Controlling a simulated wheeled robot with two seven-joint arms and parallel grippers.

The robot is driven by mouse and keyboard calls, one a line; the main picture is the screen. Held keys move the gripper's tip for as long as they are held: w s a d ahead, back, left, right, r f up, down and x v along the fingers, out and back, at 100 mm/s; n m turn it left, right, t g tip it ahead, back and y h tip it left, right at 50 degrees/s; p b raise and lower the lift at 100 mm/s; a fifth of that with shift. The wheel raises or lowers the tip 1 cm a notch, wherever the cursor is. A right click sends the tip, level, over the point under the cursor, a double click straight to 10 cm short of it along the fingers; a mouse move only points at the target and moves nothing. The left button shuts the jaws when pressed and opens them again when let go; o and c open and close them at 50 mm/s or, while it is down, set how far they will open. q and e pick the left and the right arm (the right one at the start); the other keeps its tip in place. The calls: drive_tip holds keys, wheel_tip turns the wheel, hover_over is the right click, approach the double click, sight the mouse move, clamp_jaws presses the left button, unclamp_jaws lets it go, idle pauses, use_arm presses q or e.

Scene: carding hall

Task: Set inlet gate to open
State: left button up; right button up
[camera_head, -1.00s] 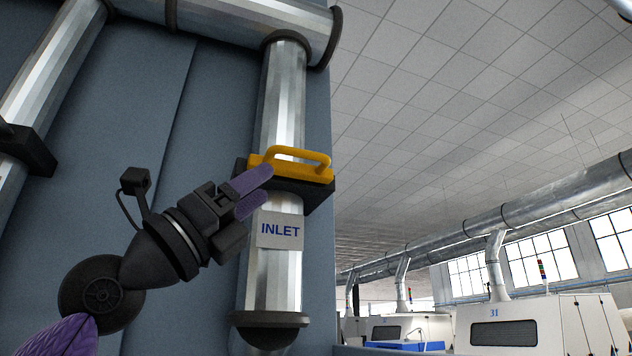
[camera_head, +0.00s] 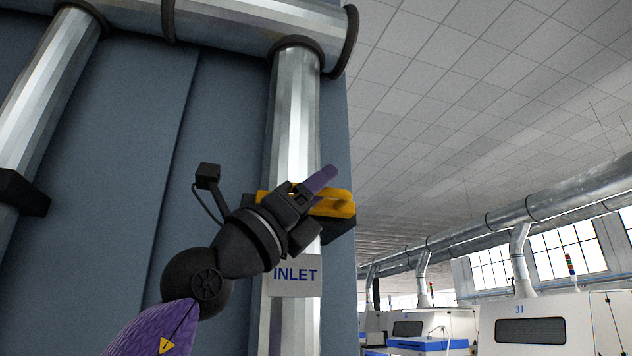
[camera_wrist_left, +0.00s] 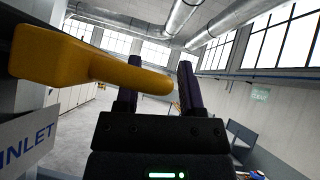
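The inlet gate is a yellow plate with a yellow bar handle (camera_head: 340,207) in a dark housing (camera_head: 338,229) across a vertical metal duct (camera_head: 295,120). A sign reading INLET (camera_head: 297,276) is below it. My left gripper (camera_head: 322,190) is in front of the gate and hides much of the plate and handle. In the left wrist view the handle (camera_wrist_left: 75,62) comes in from the left, crosses in front of one finger and ends near the other. The fingers (camera_wrist_left: 160,75) stand apart there; I cannot tell whether they touch the handle. My right gripper is not in view.
A blue-grey panel (camera_head: 120,130) stands behind the ducts. Another duct (camera_head: 50,85) with a dark housing (camera_head: 22,193) is at the left. White machines (camera_head: 535,325) and windows are far off at the right. The space right of the gate is free.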

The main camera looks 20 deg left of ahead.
use_arm(q)
drive_tip(key=shift+w+d, duration=0.15)
drive_tip(key=shift+w, duration=0.25)
drive_tip(key=c, duration=0.5)
clamp_jaws()
